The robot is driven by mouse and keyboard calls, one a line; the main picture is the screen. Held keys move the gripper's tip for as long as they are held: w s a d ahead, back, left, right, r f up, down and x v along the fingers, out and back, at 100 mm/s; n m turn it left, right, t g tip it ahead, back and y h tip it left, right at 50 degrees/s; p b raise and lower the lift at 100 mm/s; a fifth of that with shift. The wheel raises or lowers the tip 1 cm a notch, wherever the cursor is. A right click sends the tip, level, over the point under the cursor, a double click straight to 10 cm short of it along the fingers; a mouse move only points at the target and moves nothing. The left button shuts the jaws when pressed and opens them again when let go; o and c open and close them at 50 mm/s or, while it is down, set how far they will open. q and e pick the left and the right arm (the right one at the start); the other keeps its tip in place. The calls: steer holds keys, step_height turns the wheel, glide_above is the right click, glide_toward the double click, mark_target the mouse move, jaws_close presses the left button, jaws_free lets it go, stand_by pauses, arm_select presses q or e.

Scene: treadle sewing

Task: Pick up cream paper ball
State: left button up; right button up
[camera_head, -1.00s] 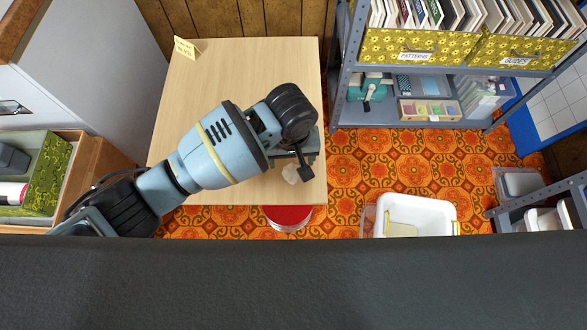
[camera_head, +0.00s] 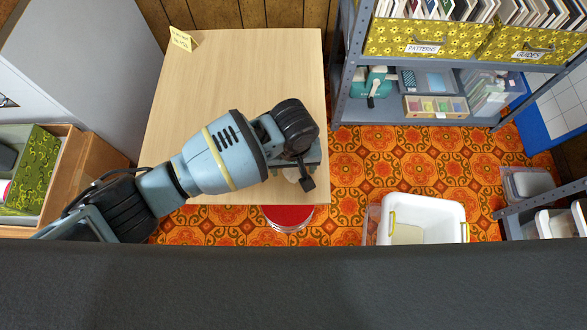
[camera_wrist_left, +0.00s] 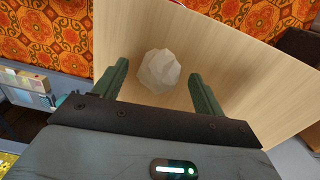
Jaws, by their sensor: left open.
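The cream paper ball (camera_wrist_left: 159,71) lies on the light wooden table (camera_wrist_left: 240,60), near the table's edge. In the left wrist view it sits between and just beyond the two green fingers of my left gripper (camera_wrist_left: 160,85), which is open with a gap on each side of the ball. In the head view the ball (camera_head: 291,174) is mostly covered by my left gripper (camera_head: 302,178), above the table's front right corner. My right gripper is in neither view.
A red round object (camera_head: 288,217) is on the patterned floor below the table's front edge. A white bin (camera_head: 428,218) stands on the floor to the right. A grey shelf (camera_head: 400,119) with boxes is at the back right. A yellow card (camera_head: 182,39) stands at the table's back left. Most of the tabletop is clear.

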arm_select(q)
steer(key=shift+f, duration=0.35)
steer(key=shift+r, duration=0.1)
steer(key=c, duration=1)
steer(key=shift+c, duration=0.2)
